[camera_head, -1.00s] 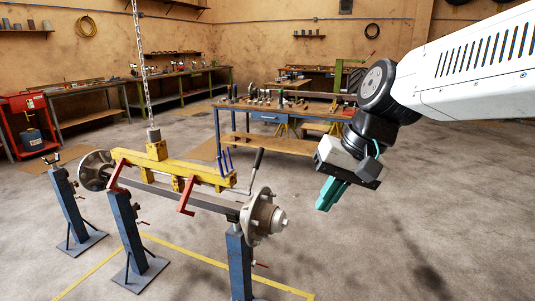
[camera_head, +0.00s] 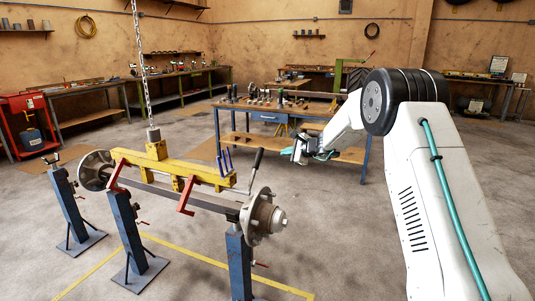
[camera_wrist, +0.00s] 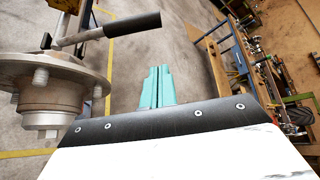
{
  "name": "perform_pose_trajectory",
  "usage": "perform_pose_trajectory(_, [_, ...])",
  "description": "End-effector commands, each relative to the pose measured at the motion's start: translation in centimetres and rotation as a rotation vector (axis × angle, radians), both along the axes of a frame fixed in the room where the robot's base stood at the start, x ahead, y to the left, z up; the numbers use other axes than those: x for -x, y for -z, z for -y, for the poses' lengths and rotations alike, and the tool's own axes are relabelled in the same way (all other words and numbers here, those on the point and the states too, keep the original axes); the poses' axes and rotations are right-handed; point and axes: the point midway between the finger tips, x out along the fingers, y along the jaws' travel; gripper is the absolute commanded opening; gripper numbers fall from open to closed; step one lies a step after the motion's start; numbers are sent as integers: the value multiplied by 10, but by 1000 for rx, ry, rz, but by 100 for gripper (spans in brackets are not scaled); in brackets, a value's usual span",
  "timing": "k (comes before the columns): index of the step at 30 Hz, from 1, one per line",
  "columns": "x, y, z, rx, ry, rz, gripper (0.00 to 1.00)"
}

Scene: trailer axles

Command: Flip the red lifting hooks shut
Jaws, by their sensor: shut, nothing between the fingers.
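Two red lifting hooks hang from the yellow lifting beam (camera_head: 170,167) in the head view. The near red hook (camera_head: 186,196) hangs down beside the axle bar (camera_head: 180,197). The far red hook (camera_head: 114,176) is at the beam's left part. Whether either is latched is too small to tell. My gripper (camera_head: 290,151) is to the right of the beam and apart from it. In the wrist view its teal fingers (camera_wrist: 157,86) are together and empty, with the hub (camera_wrist: 55,85) and a dark-gripped lever (camera_wrist: 118,27) to the left.
Blue stands (camera_head: 128,232) hold the axle, and a chain (camera_head: 144,75) runs up from the beam. The dark-handled lever (camera_head: 256,163) rises at the beam's right end. A workbench (camera_head: 270,115) stands behind my gripper. The floor at front right is open.

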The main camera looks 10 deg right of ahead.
Motion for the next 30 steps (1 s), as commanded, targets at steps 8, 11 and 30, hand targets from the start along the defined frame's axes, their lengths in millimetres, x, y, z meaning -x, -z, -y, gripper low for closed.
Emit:
perform_pose_trajectory(8, [-11,13,9,-31,42,-7,0])
perform_pose_trajectory(11, [-10,13,8,-31,40,-7,0])
perform_pose_trajectory(30, [-77,47,-28,-28,37,-7,0])
